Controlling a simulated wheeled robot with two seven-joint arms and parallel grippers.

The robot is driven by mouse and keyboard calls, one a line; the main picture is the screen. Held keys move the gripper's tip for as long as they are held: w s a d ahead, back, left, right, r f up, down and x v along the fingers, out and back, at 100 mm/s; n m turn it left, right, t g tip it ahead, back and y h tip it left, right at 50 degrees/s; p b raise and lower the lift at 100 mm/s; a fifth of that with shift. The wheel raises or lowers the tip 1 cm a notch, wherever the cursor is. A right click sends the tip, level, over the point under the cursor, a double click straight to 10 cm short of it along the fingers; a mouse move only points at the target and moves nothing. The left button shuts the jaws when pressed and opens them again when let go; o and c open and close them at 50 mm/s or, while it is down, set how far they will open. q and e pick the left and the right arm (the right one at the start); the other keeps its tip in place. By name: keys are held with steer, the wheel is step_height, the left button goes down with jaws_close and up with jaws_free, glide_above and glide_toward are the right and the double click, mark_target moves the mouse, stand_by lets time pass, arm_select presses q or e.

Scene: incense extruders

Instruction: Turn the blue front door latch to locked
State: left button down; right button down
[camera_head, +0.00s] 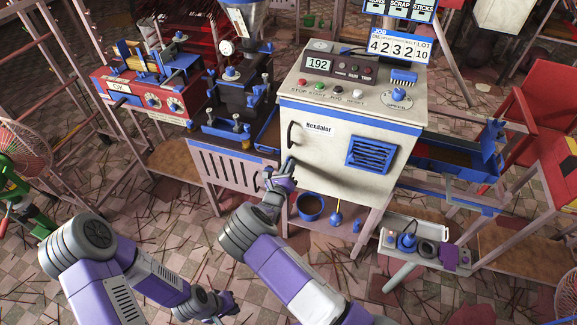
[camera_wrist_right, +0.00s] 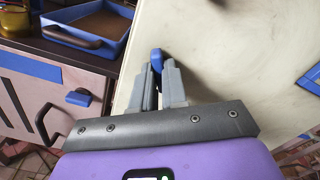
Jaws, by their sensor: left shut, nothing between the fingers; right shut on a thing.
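The blue front door latch (camera_wrist_right: 156,58) is at the left edge of the white front door (camera_head: 325,165). Its tip shows between the fingers of my right gripper (camera_wrist_right: 158,85) in the wrist view; the rest is hidden by the fingers, so I cannot tell its exact angle. In the head view my right gripper (camera_head: 287,167) is at the door's lower left edge, shut on the latch, below the dark door handle (camera_head: 291,135). My left gripper (camera_head: 228,304) is shut and empty, low over the floor at the bottom, away from the machine.
A blue vent (camera_head: 371,153) is on the door's right side. A control panel with a speed knob (camera_head: 396,99) tops the cabinet. A blue bucket (camera_head: 310,206) stands on the shelf below. A slatted pinkish panel (camera_head: 226,168) stands left of my right gripper.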

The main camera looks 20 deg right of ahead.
steer(key=m, duration=1)
steer(key=shift+m, duration=0.3)
stand_by(0.4)
steer(key=c, duration=1.2)
jaws_free()
steer(key=shift+o, duration=0.2)
steer(key=p+v, duration=0.2)
steer(key=v, duration=0.5)
steer(key=shift+s+a, duration=0.2)
steer(key=shift+s, duration=0.05)
